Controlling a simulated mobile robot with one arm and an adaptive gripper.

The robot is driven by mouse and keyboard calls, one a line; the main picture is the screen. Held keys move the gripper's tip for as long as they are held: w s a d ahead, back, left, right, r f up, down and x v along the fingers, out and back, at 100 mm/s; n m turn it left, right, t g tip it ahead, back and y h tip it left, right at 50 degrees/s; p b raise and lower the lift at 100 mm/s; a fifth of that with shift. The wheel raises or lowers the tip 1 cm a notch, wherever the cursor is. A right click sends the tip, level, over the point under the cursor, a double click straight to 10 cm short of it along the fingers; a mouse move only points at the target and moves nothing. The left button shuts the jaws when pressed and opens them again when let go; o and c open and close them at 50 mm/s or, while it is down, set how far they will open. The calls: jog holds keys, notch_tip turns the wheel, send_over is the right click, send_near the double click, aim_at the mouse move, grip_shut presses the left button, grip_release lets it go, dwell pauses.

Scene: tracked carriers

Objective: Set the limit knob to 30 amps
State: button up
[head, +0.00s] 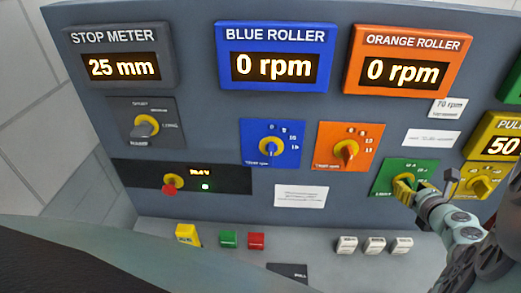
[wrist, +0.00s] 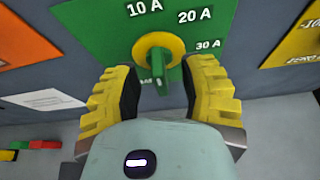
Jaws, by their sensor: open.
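The limit knob (wrist: 159,60) is a green bar handle on a round yellow disc, set on a green panel (wrist: 100,35). In the wrist view its bar stands about upright, its near end toward my gripper; I cannot tell which end is the pointer. The labels 10 A, 20 A and 30 A run from the top round to the right of the knob. The 30 A label (wrist: 208,45) is at the right. My gripper (wrist: 160,88) is open, its yellow fingers apart on either side of the knob's lower part. In the head view my gripper (head: 415,189) largely covers the knob on the green panel (head: 390,176).
Close right is a yellow panel with its own knob (head: 482,186). To the left are the orange panel's knob (head: 347,152) and the blue panel's knob (head: 271,147). White switches (head: 374,244) sit on the ledge below. Both roller displays read 0 rpm.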

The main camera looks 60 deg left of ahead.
jog(key=shift+w+a+f, duration=0.2)
jog(key=shift+a+f, duration=0.05)
jog(key=shift+a, duration=0.2)
grip_shut()
dwell(0.3)
